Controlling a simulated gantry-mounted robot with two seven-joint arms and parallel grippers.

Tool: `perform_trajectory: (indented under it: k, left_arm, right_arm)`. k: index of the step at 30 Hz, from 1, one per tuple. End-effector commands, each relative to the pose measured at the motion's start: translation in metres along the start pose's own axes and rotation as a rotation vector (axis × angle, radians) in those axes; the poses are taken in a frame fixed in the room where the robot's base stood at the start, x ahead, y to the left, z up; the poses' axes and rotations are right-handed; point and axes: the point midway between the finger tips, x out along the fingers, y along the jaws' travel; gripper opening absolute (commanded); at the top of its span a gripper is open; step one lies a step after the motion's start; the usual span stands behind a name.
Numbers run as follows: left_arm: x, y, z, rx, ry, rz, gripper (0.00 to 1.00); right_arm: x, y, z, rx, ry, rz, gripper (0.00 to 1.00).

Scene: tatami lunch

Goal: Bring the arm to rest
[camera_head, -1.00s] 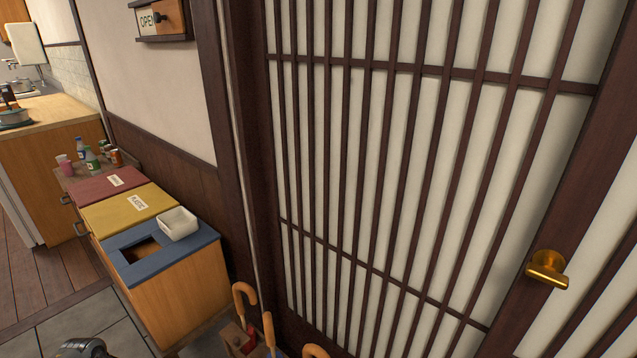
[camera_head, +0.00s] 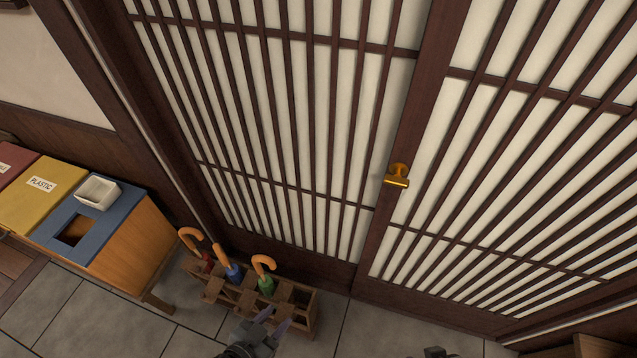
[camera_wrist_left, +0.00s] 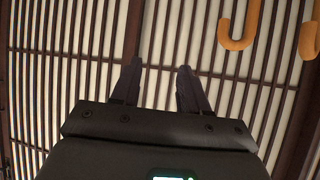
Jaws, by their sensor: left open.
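My left gripper (camera_head: 274,320) is at the bottom of the head view, in front of the umbrella rack. In the left wrist view its two dark fingers (camera_wrist_left: 157,75) stand apart with nothing between them. The lattice door lies beyond them. A small dark part at the bottom edge of the head view (camera_head: 435,352) seems to be my right gripper, mostly cut off, and its jaws cannot be made out.
A wooden rack (camera_head: 214,290) holds umbrellas with orange hooked handles (camera_head: 263,262) close to my left gripper. Bins with a blue lid (camera_head: 98,243) and a yellow lid (camera_head: 25,210) stand left, a white container (camera_head: 97,193) on top. The lattice door has a brass handle (camera_head: 397,176).

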Motion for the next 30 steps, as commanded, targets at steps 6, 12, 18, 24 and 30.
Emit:
perform_trajectory:
  k: [6, 12, 18, 24, 30]
  left_arm:
    - [-0.060, -0.055, -0.010, -0.153, -0.275, -0.212, 0.44]
    - [-0.104, -0.060, 0.015, -0.252, -0.531, -0.256, 0.44]
    - [-0.140, -0.052, 0.012, -0.280, -0.701, -0.240, 0.44]
    - [-0.167, -0.053, -0.032, -0.279, -0.701, -0.240, 0.44]
    - [-0.204, -0.054, -0.090, -0.279, -0.700, -0.240, 0.44]
  right_arm:
    - [-0.003, 0.000, -0.001, 0.000, -0.001, 0.000, 0.43]
    - [-0.003, 0.000, -0.001, 0.002, -0.002, -0.002, 0.43]
    - [-0.032, 0.000, -0.009, 0.007, -0.011, -0.006, 0.43]
    - [-0.087, 0.001, -0.028, 0.009, 0.003, -0.007, 0.43]
    - [-0.151, 0.004, -0.049, 0.008, 0.001, -0.007, 0.43]
